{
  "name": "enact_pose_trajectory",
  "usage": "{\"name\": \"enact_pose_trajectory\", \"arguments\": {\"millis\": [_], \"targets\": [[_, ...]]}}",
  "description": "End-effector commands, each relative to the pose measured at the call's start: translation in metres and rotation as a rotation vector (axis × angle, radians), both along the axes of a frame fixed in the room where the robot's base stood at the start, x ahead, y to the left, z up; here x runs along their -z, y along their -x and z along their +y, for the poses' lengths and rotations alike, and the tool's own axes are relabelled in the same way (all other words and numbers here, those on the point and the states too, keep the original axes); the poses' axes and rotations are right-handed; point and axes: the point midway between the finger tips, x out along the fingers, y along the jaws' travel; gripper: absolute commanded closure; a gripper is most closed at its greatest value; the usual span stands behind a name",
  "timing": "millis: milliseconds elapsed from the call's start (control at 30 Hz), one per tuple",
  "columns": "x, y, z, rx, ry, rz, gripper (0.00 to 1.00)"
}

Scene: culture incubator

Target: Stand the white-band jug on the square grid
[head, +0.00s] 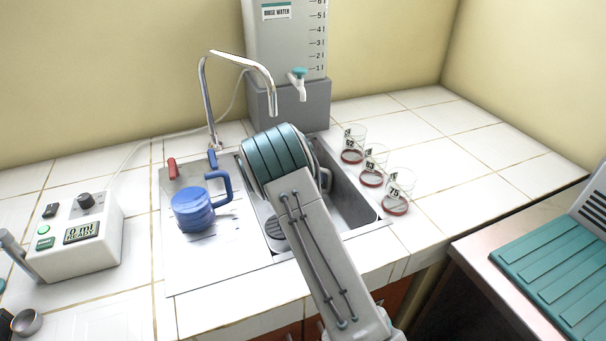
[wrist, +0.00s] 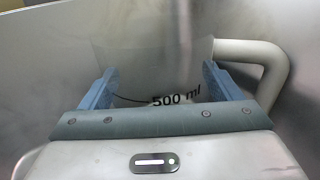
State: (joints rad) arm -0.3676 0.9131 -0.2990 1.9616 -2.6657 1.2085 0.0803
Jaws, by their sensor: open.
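My gripper (wrist: 160,88) is open in the wrist view, its two blue fingers spread in front of a pale jug (wrist: 150,60) marked "500 ml". The jug's pale handle (wrist: 285,70) curves out on the right. I cannot tell whether the fingers touch the jug. In the head view my arm reaches over the sink and hides the gripper and most of this jug; a bit of a pale handle (head: 326,180) shows beside the arm. No white band is clearly visible. I cannot clearly identify the square grid; a dark slotted patch (head: 275,229) shows in the sink.
A blue jug (head: 192,210) stands on the drainboard, left of the sink (head: 350,205). A tap (head: 208,95) arches over the sink from behind. Several labelled beakers (head: 372,165) stand on the right counter. A water tank (head: 285,50) stands behind.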

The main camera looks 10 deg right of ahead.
Motion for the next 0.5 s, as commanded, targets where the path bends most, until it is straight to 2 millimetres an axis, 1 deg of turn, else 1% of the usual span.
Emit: {"name": "enact_pose_trajectory", "arguments": {"millis": [67,100,167,400,500], "targets": [[-0.006,0.0,0.0,0.0,0.0,0.0,0.15],[-0.003,0.005,0.002,0.0,-0.001,0.002,0.15],[-0.003,0.013,0.004,0.0,-0.001,0.002,0.15],[-0.003,0.05,0.015,-0.002,-0.001,0.001,0.15],[-0.003,0.062,0.018,0.0,0.0,0.001,0.15]]}}
